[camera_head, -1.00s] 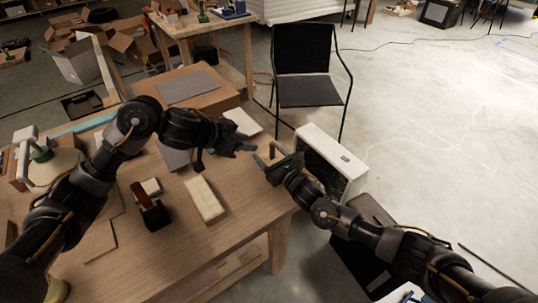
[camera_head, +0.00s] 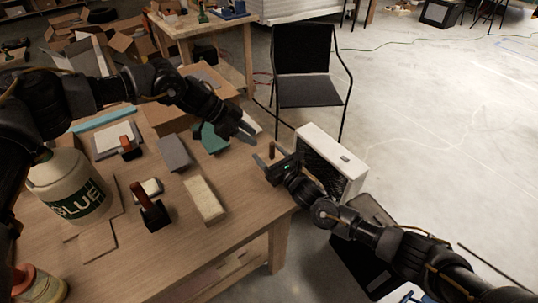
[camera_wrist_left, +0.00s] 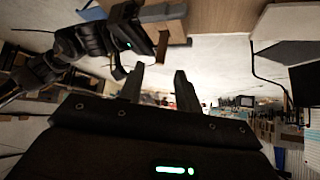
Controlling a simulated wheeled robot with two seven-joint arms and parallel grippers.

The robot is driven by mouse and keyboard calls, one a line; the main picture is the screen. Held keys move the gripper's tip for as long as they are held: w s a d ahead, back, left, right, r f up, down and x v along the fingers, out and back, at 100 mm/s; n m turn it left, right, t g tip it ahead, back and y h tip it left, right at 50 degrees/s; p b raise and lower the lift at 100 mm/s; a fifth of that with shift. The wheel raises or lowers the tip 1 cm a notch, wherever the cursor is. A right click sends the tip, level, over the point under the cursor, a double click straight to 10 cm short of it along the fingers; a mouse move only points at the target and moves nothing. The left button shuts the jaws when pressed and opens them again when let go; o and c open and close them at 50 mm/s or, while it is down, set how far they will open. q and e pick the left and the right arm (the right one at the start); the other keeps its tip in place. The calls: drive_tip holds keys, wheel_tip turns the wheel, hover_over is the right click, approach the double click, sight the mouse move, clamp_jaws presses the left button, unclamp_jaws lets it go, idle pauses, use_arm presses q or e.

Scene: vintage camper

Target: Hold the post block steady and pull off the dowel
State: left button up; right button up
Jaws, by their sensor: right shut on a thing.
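The dowel (camera_head: 272,150) is a short brown wooden peg standing upright at my right gripper (camera_head: 275,166), near the table's right corner. My right gripper is shut on the post block, which is mostly hidden by the fingers. The dowel also shows in the left wrist view (camera_wrist_left: 162,46), beside my right gripper (camera_wrist_left: 146,40). My left gripper (camera_head: 250,131) is open and empty, above and behind the dowel, apart from it. In the left wrist view its two fingers (camera_wrist_left: 158,78) are spread with nothing between them.
The wooden table (camera_head: 235,235) holds a pale block (camera_head: 205,198), a black block with a brown handle (camera_head: 150,209), a grey block (camera_head: 174,153), a green block (camera_head: 213,139) and a glue bottle (camera_head: 72,188). A white boxy unit (camera_head: 330,155) and a black chair (camera_head: 309,75) stand beyond the right corner.

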sight(271, 143)
use_arm(q)
drive_tip(key=shift+x, duration=3.8)
drive_tip(key=shift+w+a+f, duration=0.15)
clamp_jaws()
drive_tip(key=shift+r, duration=1.5)
drive_tip(key=shift+r, duration=0.1)
drive_tip(key=shift+r, duration=1.95)
